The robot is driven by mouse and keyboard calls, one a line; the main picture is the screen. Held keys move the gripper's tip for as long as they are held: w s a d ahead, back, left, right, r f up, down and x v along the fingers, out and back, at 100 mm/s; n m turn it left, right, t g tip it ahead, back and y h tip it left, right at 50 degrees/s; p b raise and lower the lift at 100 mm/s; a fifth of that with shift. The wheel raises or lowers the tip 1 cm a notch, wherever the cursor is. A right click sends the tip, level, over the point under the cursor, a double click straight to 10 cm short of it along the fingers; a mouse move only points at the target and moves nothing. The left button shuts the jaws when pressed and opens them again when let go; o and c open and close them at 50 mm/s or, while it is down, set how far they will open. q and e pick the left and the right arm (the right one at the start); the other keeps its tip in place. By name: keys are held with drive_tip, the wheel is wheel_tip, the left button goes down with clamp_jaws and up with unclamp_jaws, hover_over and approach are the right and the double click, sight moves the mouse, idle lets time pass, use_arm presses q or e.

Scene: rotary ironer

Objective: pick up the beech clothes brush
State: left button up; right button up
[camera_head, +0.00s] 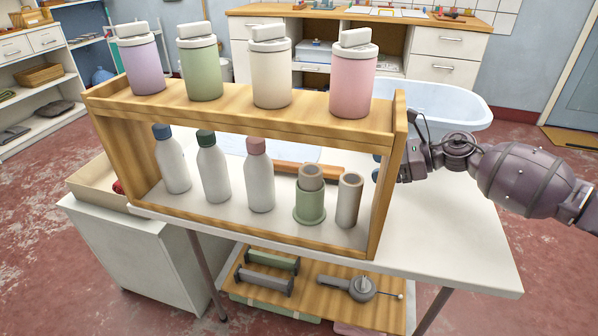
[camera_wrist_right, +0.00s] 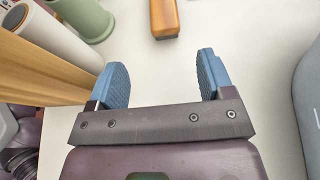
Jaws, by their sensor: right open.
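The beech clothes brush (camera_head: 308,169) is a long orange-brown wooden piece lying on the white table behind the wooden rack, seen through the rack's opening and partly hidden by bottles. Its near end also shows at the top of the right wrist view (camera_wrist_right: 163,18). My right gripper (camera_wrist_right: 162,75) is open and empty, its blue fingers apart, with the brush end ahead of it and roughly between the fingers' lines. In the head view this gripper (camera_head: 377,174) is mostly hidden behind the rack's right post. My left gripper is not in view.
The wooden rack (camera_head: 250,122) holds lidded canisters on top and bottles below. A green cup with a roll (camera_head: 309,203) and another roll (camera_head: 348,200) stand at its right end. A grey-blue object (camera_wrist_right: 309,92) borders the gripper's right. The table between is clear.

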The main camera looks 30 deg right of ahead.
sight(340, 171)
drive_tip(key=x, duration=0.2)
drive_tip(key=b+x, duration=0.1)
drive_tip(key=x, duration=0.1)
drive_tip(key=shift+s+d+f, duration=0.1)
drive_tip(key=shift+s+f, duration=0.05)
drive_tip(key=shift+f, duration=0.1)
drive_tip(key=shift+w+a+f+b, duration=0.15)
drive_tip(key=shift+w+a+b, duration=0.15)
drive_tip(key=shift+w+a, duration=0.2)
drive_tip(key=x, duration=0.1)
drive_tip(key=b+x, duration=0.2)
drive_tip(key=x, duration=0.1)
drive_tip(key=shift+w+d+f, duration=0.2)
drive_tip(key=shift+d+f, duration=0.1)
drive_tip(key=shift+d, duration=0.05)
drive_tip(key=shift+w+a, duration=0.35)
drive_tip(key=shift+r, duration=0.1)
